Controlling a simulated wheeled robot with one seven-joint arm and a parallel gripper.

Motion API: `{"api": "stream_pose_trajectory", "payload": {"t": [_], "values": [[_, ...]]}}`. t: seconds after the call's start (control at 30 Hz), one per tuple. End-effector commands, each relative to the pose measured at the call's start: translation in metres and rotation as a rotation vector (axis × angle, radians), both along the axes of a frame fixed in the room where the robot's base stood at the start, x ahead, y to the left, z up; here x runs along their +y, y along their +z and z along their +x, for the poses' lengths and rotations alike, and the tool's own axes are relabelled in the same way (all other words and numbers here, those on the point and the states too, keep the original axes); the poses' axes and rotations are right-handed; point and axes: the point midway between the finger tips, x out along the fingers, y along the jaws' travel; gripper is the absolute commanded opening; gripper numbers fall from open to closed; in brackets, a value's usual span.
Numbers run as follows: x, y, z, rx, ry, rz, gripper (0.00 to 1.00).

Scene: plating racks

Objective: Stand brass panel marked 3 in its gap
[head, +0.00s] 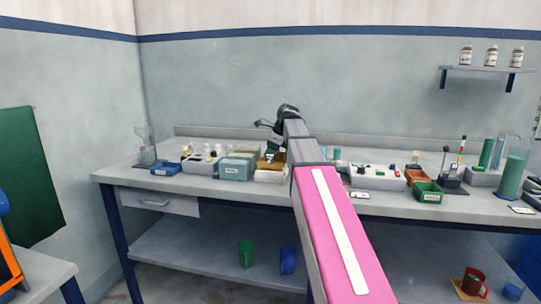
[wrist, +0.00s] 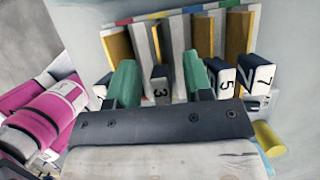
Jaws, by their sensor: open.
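In the wrist view, a pale rack (wrist: 182,45) holds upright brass panels with gaps between them. My gripper is open, a finger on each side of the 3, with space showing. Blocks marked 5 (wrist: 227,82) and 7 (wrist: 258,73) stand to the right. In the head view, the brass-coloured rack area (head: 268,165) is partly hidden by my arm.
A teal box (head: 236,170) stands left of the rack. Right of my arm are a white tray (head: 378,182), an orange bin (head: 414,174) and a green bin (head: 427,192). Magenta-and-white objects (wrist: 45,120) and a yellow cylinder (wrist: 269,139) lie near the gripper.

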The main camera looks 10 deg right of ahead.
Motion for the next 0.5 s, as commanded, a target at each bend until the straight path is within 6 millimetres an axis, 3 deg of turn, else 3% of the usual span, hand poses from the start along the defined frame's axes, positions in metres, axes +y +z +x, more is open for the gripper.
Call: {"api": "stream_pose_trajectory", "payload": {"t": [0.5], "values": [[-0.03, 0.078, -0.012, -0.002, -0.001, 0.0, 0.47]]}}
